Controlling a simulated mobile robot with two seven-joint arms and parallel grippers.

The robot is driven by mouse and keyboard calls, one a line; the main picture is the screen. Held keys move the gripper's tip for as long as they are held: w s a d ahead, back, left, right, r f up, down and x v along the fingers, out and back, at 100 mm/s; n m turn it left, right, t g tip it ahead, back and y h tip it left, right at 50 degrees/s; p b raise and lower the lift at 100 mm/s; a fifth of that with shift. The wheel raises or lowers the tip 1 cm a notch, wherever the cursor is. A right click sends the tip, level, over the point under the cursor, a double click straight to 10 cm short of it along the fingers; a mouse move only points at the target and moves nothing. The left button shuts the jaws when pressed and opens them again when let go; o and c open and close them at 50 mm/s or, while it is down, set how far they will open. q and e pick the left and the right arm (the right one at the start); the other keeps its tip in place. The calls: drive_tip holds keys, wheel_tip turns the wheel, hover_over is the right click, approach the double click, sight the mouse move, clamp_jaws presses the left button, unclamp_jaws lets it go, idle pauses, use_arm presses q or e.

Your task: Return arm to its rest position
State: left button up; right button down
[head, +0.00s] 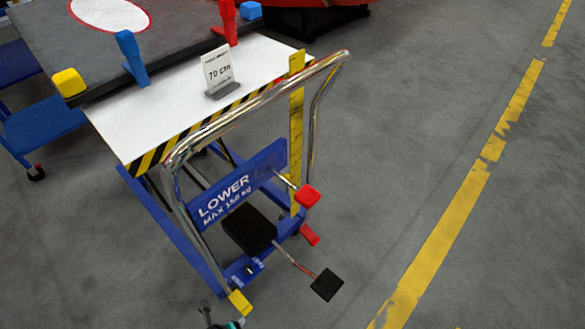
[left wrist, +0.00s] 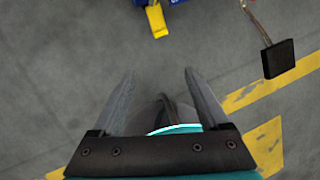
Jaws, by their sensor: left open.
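My left gripper (left wrist: 158,95) is open in the left wrist view. Its two grey fingers stand apart with only bare floor and a dark rounded shape between them. In the head view a small part of my left gripper (head: 207,310) shows at the bottom edge, low in front of the lift cart (head: 240,195). It is close to the cart's yellow foot pedal (head: 240,302), which also shows in the left wrist view (left wrist: 157,20), beyond the fingertips and apart from them. My right gripper is in neither view.
The cart has a chrome handle (head: 265,100), a red pedal (head: 308,196) and a black pedal (head: 327,285) jutting right. A sign (head: 218,70) stands on its white top. A blue trolley (head: 45,130) is at left. Grey floor with a yellow line (head: 450,235) is clear at right.

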use_arm(q)
drive_tip(key=s+a+n+p, duration=0.1)
drive_tip(key=s+n, duration=0.5)
drive_tip(key=n, duration=0.7)
drive_tip(key=s+a+n+g+p, duration=0.1)
drive_tip(key=s+a+n, duration=0.3)
drive_tip(key=n, duration=1)
drive_tip(key=s+f, duration=0.1)
drive_tip(key=s, duration=0.1)
drive_tip(key=shift+s+g, duration=0.3)
drive_tip(key=shift+s, duration=0.1)
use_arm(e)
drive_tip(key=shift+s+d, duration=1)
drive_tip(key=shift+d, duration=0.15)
